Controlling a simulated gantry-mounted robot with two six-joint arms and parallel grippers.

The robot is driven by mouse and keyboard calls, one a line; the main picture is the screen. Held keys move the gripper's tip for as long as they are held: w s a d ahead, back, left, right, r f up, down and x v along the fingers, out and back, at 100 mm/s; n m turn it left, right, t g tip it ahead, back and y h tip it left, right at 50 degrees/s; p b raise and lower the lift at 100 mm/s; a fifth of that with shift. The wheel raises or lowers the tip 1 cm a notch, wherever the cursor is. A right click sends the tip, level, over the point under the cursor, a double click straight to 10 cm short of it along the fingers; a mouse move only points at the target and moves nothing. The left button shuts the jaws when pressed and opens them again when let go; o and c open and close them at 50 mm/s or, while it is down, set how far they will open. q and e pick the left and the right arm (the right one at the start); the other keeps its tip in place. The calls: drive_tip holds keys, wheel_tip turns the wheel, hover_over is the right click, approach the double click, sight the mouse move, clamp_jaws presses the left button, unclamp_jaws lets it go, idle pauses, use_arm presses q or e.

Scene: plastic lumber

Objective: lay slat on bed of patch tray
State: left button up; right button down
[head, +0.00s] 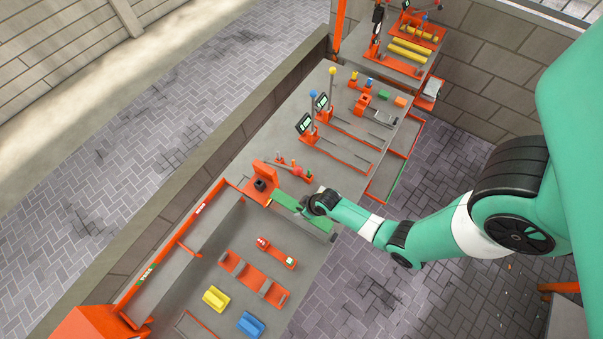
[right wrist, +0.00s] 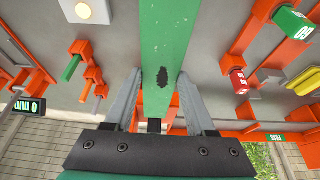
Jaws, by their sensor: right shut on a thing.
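The slat (head: 285,201) is a long flat green board by the orange machine in the head view. In the right wrist view the green slat (right wrist: 168,35) runs up from between my fingers and has a dark ragged patch on its face. My right gripper (right wrist: 157,95) is shut on the slat, with one finger along each edge. In the head view the right gripper (head: 307,209) partly covers the slat. An orange frame with grey supports (head: 252,277) lies on the bench below; I cannot tell if it is the patch tray. My left gripper is out of view.
An orange machine (head: 262,182) stands at the slat's far end. A small orange holder with red and green ends (head: 276,252), a yellow block (head: 216,298) and a blue block (head: 251,324) lie on the near bench. Orange rails with posts (head: 335,145) stand farther back.

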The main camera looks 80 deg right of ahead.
sight(324, 224)
drive_tip(key=shift+r, duration=0.1)
wheel_tip(324, 224, down, 9)
drive_tip(key=b, duration=0.7)
drive_tip(key=shift+r+b, duration=0.1)
drive_tip(key=shift+b, duration=0.3)
drive_tip(key=shift+f+b, duration=0.6)
drive_tip(key=shift+f, duration=0.05)
drive_tip(key=shift+c, duration=0.7)
unclamp_jaws()
drive_tip(key=p+v, duration=0.6)
drive_tip(key=v, duration=0.5)
drive_tip(key=shift+w, duration=0.1)
drive_tip(key=shift+s+a+r+p, duration=0.1)
drive_tip(key=shift+s+r+p, duration=0.2)
drive_tip(key=shift+p, duration=0.25)
